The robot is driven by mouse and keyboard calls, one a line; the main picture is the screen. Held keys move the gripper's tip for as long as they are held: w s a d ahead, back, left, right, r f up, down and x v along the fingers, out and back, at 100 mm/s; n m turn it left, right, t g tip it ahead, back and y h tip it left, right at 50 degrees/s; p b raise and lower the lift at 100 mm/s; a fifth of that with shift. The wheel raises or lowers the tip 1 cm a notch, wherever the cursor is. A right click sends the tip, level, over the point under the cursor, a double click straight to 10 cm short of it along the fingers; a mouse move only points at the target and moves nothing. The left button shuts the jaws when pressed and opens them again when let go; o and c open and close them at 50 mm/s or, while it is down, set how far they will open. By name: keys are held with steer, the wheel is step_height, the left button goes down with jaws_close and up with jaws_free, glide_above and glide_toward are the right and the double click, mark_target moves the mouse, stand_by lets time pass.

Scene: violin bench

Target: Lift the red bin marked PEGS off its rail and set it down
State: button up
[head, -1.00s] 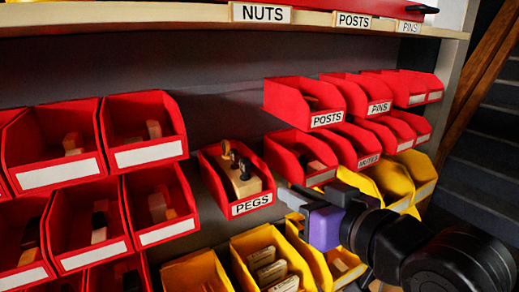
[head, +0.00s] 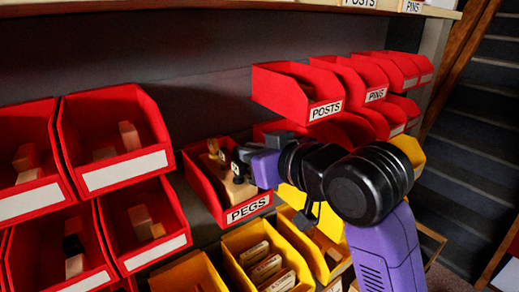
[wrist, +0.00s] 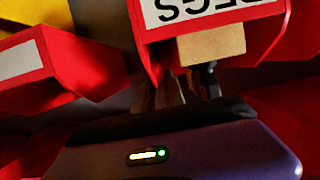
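The red PEGS bin (head: 201,182) hangs in the middle of the rack in the head view, its white label (head: 248,208) facing out. It holds a tan wooden block (head: 236,188) with dark pegs. In the wrist view the bin (wrist: 281,28) shows upside down at the top, with the block (wrist: 211,46) below its label. My gripper (head: 242,156) is at the bin's right side, over or beside its right wall; I cannot tell whether it touches. In the wrist view its dark fingers (wrist: 180,92) are partly lost in shadow, so their opening is unclear.
Red bins (head: 122,168) hang close on the left. Yellow bins (head: 235,243) sit just below. The red POSTS bin (head: 277,90) and other red bins are to the upper right. A dark stair (head: 475,150) lies at far right.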

steer(key=shift+x, duration=0.85)
steer(key=shift+c, duration=0.2)
jaws_close()
stand_by(0.6)
steer(key=shift+r+p, duration=0.9)
steer(key=shift+p, duration=0.05)
stand_by(2.8)
steer(key=shift+s+d+p, duration=0.3)
steer(key=shift+s+d, duration=0.45)
steer(key=shift+s, duration=0.35)
stand_by(1.1)
